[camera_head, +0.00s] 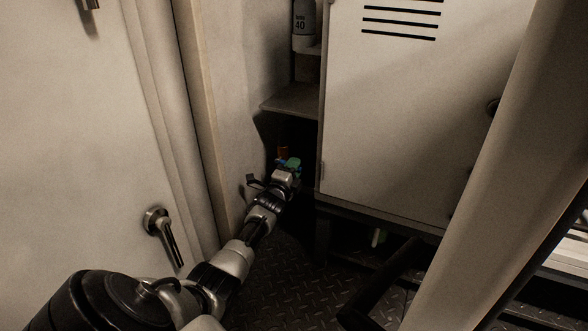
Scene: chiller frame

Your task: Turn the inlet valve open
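My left arm reaches from the lower left into the dark gap beside the grey cabinet. My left gripper (288,170) is at a small blue and green part (291,162), which may be the inlet valve's handle. A short orange-brown piece (283,152) stands upright just behind it. The gripper overlaps the blue and green part in the picture; I cannot tell whether it touches or grips it. The fingers are too small and dark to tell open from shut. The valve body is hidden by the gripper and shadow. My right gripper is not in view.
The cabinet (415,110) with vent slots stands right of the gap. A shelf (292,101) is above the gripper, with a labelled bottle (304,25) higher up. A door with a lever handle (163,232) is on the left. The floor (290,275) is dark tread plate.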

